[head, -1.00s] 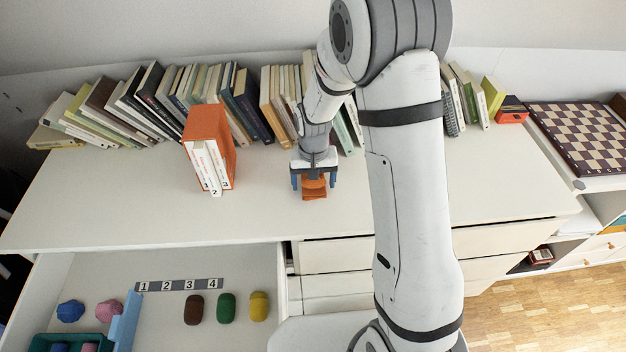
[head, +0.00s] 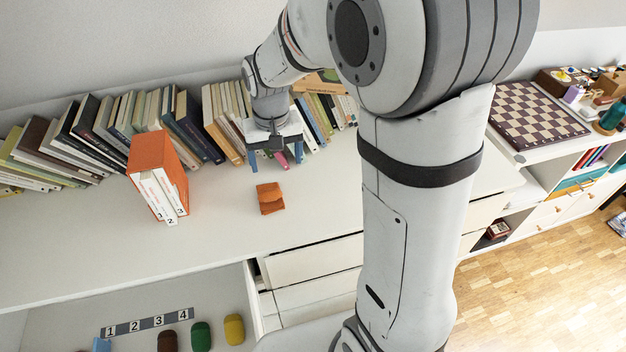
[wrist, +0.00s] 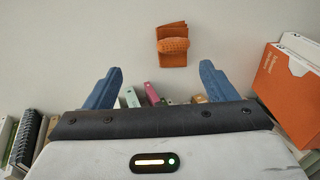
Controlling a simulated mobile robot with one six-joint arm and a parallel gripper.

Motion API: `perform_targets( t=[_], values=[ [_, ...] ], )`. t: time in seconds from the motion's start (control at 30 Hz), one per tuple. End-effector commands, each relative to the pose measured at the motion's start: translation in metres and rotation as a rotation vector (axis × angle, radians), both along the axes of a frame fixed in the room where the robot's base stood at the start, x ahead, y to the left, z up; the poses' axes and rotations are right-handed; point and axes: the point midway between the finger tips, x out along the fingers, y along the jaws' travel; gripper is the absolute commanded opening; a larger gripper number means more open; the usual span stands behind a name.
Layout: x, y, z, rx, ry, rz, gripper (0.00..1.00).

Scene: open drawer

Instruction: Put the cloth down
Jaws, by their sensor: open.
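My gripper (head: 281,163) is open and empty, raised behind the cloth near the row of books. Its two blue fingers (wrist: 156,85) stand wide apart in the wrist view, with nothing held between them.
An orange slipcase with numbered white volumes (head: 158,177) stands left of the cloth. A row of books (head: 120,125) lines the wall. An open drawer (head: 225,295) below holds a numbered strip (head: 148,322) and coloured lumps. The cabinet top around the cloth is clear.

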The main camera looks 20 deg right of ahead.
Motion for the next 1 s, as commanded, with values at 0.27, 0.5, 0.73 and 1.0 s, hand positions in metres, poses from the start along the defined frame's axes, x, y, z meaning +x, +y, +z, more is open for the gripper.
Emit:
perform_targets(
  t=[0.27,0.5,0.73,1.0],
  values=[
    [-0.093,-0.053,0.053,0.005,-0.11,-0.004,0.78],
    [-0.155,-0.075,0.061,-0.004,-0.172,-0.002,0.78],
    [-0.171,-0.078,0.06,-0.008,-0.188,-0.001,0.78],
    [-0.17,-0.078,0.06,-0.008,-0.187,-0.001,0.78]
  ],
)
